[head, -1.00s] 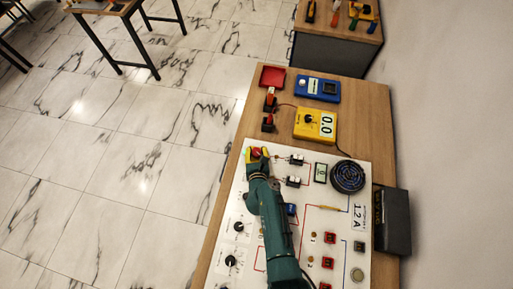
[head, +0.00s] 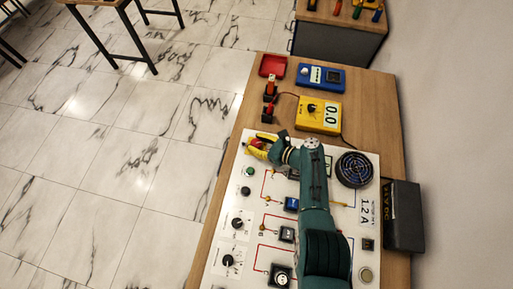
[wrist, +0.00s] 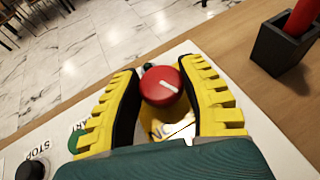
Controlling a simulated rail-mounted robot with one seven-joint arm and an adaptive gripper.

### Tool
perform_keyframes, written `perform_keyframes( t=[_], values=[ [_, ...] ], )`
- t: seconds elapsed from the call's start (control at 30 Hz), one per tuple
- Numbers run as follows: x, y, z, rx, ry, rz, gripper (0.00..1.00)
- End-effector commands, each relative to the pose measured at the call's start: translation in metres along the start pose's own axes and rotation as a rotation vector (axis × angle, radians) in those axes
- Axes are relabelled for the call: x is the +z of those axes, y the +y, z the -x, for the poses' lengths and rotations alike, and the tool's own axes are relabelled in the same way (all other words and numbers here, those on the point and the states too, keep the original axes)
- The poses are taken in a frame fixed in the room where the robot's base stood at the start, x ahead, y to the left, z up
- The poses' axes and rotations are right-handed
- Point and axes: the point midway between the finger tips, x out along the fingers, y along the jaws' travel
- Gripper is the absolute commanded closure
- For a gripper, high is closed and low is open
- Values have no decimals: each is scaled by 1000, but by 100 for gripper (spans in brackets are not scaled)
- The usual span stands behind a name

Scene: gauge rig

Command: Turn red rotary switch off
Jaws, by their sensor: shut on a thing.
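The red rotary switch (wrist: 162,86) is a round red knob with a white pointer line, seen in the wrist view at the corner of the white panel (head: 225,215). The pointer slants down to the right in that view. My gripper (wrist: 165,84) has yellow ribbed fingers with black inner pads, one on each side of the knob, and it is shut on the knob. In the head view my gripper (head: 259,146) is at the panel's upper left corner, and the knob is largely hidden there.
A green button (wrist: 76,141) sits on the panel near the left finger. Beyond the panel are a black holder with a red handle (wrist: 287,45), a yellow meter reading 0.0 (head: 318,115), a blue device (head: 320,78) and a red tray (head: 272,66). A black fan-like disc (head: 355,169) is right of my arm.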

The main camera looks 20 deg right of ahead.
Motion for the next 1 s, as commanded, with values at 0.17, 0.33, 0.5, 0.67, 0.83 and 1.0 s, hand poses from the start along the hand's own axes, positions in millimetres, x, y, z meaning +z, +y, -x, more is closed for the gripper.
perform_keyframes(
  t=[0.17,0.33,0.5,0.67,0.83,1.0],
  values=[
    [-12,-1,-6,132,1,58,94],
    [-11,-1,-5,235,1,100,94],
    [-8,0,-4,304,2,127,94],
    [-4,0,-2,340,1,141,94],
    [-2,1,-2,355,1,145,94],
    [-1,1,-1,356,1,146,94]
  ],
)
